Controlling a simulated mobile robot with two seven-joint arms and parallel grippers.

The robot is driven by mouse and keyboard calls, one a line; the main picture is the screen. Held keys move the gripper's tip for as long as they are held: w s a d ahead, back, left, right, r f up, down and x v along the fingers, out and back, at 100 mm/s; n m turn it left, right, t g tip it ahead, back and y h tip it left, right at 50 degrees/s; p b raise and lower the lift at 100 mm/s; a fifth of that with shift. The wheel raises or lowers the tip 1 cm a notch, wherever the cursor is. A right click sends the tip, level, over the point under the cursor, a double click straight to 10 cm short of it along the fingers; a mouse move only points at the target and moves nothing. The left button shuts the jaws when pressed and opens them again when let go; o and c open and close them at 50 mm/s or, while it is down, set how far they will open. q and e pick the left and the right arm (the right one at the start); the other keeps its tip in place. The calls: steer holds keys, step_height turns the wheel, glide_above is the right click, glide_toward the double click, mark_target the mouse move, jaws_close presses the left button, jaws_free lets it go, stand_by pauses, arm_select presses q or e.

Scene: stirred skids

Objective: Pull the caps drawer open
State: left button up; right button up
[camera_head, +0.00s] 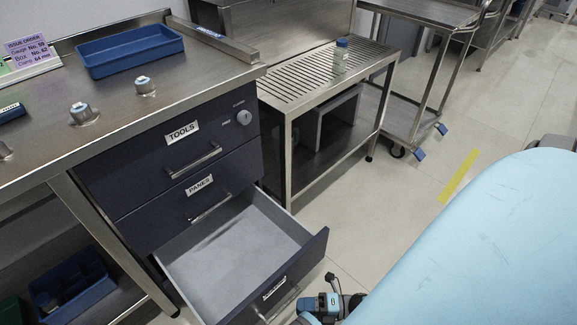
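The bottom drawer (237,246) of the dark blue drawer unit stands pulled well out, and its grey inside looks empty. Its front (312,262) carries a small label (274,289) seen too steeply to read surely. A bar handle (286,301) shows below the label, partly cut by the bottom edge. My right gripper (318,306) is at the bottom edge, just right of the handle. Whether its fingers touch the handle or are shut cannot be made out. My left gripper is not in view.
The TOOLS drawer (130,158) and PANES drawer (158,208) above are shut. A slatted steel table (300,85) with a small bottle (341,57) stands right of the unit. A blue tray (130,50) lies on the worktop.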

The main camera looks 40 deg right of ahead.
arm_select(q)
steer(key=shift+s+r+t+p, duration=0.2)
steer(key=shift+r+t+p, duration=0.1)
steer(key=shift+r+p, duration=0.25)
arm_select(e)
steer(key=v, duration=0.8)
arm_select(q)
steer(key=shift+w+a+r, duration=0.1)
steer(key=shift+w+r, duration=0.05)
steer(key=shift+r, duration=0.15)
arm_select(e)
steer(key=shift+s+d, duration=0.1)
steer(key=shift+s, duration=0.05)
